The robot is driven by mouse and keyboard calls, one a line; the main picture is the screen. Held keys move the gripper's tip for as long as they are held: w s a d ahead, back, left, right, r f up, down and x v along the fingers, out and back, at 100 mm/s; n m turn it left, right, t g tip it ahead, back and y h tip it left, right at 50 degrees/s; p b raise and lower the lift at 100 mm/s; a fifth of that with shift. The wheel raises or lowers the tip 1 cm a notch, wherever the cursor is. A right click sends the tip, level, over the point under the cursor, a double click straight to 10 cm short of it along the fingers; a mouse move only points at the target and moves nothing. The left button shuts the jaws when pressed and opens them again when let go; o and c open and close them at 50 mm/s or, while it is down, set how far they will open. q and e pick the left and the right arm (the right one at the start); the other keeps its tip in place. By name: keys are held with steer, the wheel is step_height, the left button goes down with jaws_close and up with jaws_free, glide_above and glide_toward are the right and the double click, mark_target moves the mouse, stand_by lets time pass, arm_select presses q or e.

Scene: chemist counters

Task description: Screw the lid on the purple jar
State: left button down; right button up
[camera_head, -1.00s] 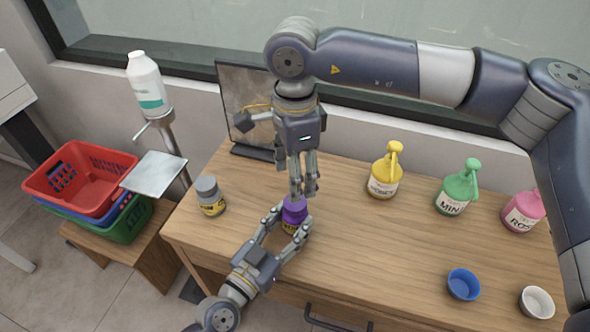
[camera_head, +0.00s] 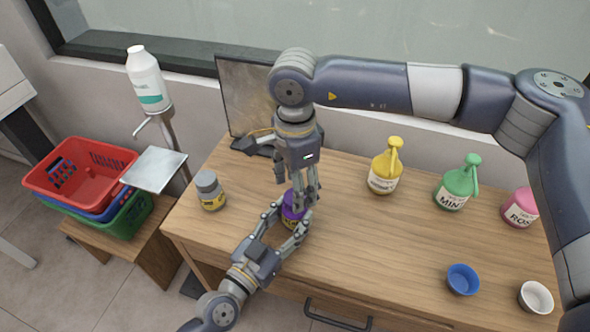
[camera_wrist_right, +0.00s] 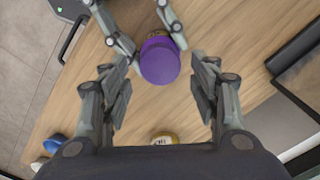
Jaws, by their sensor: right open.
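The purple jar (camera_head: 291,222) has a yellow label and stands on the wooden counter. Its purple lid (camera_wrist_right: 160,62) sits on top; how far it is screwed down cannot be seen. My left gripper (camera_head: 287,229) comes from the front left with its fingers on either side of the jar body, closed on it. My right gripper (camera_head: 305,199) points down from above at the lid. In the right wrist view its fingers (camera_wrist_right: 162,95) are spread wide and empty, with the lid between and slightly beyond them. In the head view they partly hide the lid.
A grey-lidded jar (camera_head: 209,190) stands left on the counter (camera_head: 370,235). Yellow (camera_head: 385,170), green (camera_head: 456,188) and pink (camera_head: 520,208) bottles stand right, with blue (camera_head: 463,280) and white (camera_head: 536,297) bowls in front. A monitor (camera_head: 243,95) is behind my right gripper.

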steer(key=shift+f, duration=1.5)
steer(key=c, duration=1.1)
steer(key=m, duration=0.5)
steer(key=o, duration=1.2)
step_height(320, 180, up, 12)
